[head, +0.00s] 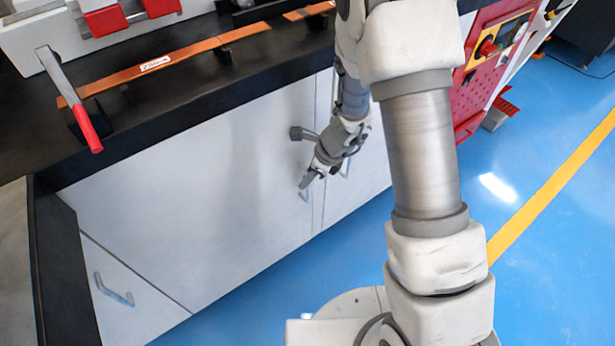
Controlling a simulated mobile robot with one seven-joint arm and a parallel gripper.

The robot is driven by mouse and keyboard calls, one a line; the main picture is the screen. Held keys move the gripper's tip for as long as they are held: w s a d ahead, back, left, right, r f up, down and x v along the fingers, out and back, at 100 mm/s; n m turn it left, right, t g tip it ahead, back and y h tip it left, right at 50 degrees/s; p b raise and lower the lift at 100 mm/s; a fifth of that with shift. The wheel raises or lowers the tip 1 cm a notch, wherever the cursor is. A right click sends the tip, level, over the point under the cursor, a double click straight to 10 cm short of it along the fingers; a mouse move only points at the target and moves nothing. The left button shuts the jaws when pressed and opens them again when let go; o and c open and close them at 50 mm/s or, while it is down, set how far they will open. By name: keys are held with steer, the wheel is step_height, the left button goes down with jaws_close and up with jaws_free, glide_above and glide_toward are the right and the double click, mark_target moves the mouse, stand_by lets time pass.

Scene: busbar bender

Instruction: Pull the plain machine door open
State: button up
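The machine's front below the black worktop has plain white doors. A wide white door (200,200) fills the middle, and its right edge meets a vertical seam near my gripper. The doors look closed.
A dark grey knob (297,133) sticks out just above my gripper. The worktop (190,95) carries a copper bar and a red-handled lever (88,128). Another handled panel (120,310) is at lower left. The blue floor (540,250) at right is open.

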jaws_close()
stand_by(1.1)
